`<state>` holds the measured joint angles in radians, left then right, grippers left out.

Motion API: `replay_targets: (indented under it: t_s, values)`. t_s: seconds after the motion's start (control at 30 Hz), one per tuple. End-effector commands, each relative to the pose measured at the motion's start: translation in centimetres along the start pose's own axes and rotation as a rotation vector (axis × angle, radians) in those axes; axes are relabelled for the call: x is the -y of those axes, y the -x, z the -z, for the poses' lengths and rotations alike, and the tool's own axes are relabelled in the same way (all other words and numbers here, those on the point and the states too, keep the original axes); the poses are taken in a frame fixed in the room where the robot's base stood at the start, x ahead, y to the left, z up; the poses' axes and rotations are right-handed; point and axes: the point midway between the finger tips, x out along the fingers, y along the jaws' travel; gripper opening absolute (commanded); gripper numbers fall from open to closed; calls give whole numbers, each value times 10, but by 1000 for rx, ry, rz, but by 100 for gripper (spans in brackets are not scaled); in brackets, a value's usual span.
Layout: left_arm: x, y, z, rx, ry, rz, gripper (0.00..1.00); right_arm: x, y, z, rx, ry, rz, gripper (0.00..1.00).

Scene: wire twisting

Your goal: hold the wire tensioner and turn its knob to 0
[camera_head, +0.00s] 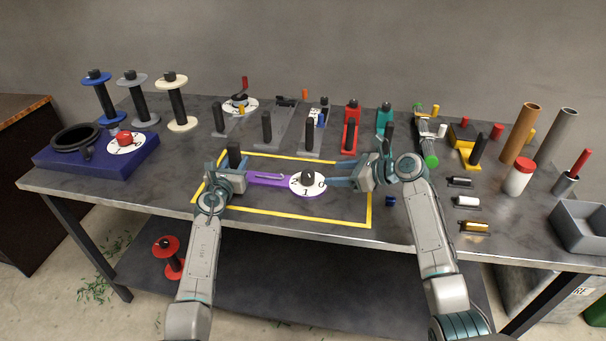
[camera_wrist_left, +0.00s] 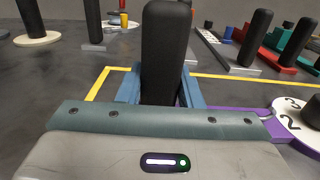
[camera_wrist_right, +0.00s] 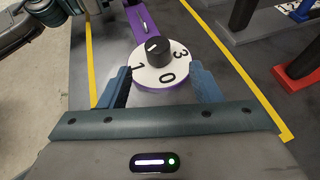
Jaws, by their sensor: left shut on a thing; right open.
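The wire tensioner has a purple bar (camera_head: 268,179), a round white dial (camera_head: 306,191) with numbers and a black knob (camera_head: 308,176). It lies inside the yellow-taped rectangle. My left gripper (camera_head: 232,172) is shut on its upright black handle (camera_wrist_left: 165,45) at the bar's left end. My right gripper (camera_head: 338,180) is open at the dial's right side. In the right wrist view its fingers flank the near part of the dial (camera_wrist_right: 145,76), apart from the knob (camera_wrist_right: 152,52). The 0 faces this gripper, with 1 to the left and 3 to the right. I cannot tell which number the knob's white mark indicates.
Several black-handled tools, including a red one (camera_head: 351,128) and a teal one (camera_head: 385,120), stand behind the taped area. Spools (camera_head: 176,100) and a blue base (camera_head: 95,153) are at left. Small cylinders (camera_head: 467,201), a red-capped jar (camera_head: 518,177) and a grey bin (camera_head: 580,225) are at right.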

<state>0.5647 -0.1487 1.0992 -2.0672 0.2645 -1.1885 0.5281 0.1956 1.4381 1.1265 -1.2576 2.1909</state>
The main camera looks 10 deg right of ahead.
Motion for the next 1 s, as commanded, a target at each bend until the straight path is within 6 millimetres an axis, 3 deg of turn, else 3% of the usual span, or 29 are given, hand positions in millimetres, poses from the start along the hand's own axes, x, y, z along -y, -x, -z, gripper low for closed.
replay_targets:
  t_s: [0.17, 0.7, 1.0]
  values:
    - [0, 0, 0, 0, 1, 0, 1, -5, -3, -3, 16, -11, 17, 58]
    - [0, 0, 0, 0, 0, 0, 1, -3, -98, -5, 15, -11, 16, 58]
    - [0, 0, 0, 0, 0, 0, 1, -3, -117, -5, 15, -9, 17, 58]
